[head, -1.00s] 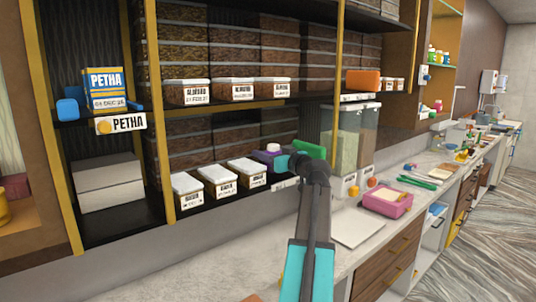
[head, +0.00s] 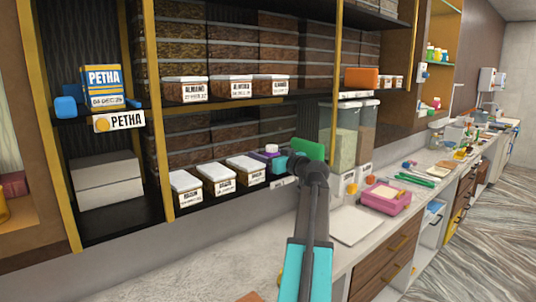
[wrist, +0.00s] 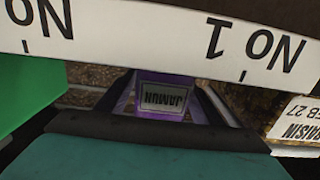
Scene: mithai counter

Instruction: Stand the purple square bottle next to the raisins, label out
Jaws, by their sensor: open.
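The purple square bottle (head: 264,155) stands on the lower shelf, just right of the row of raisin boxes (head: 244,168). In the wrist view the bottle (wrist: 172,97) shows a grey label reading JAMUN, upside down in the picture, facing my camera. My gripper (head: 279,162) is open in front of the bottle. In the wrist view its dark fingers lie on either side of the bottle, and I see no clear grip. A raisin box label (wrist: 297,122) shows close by at the right of the wrist view. My gripper partly hides the bottle in the head view.
A green item (head: 310,149) stands close right of my gripper and fills the left of the wrist view. A white shelf-edge strip (wrist: 150,35) reads No 1. Clear dispensers (head: 345,140) stand to the right. Almond boxes (head: 232,88) sit on the shelf above.

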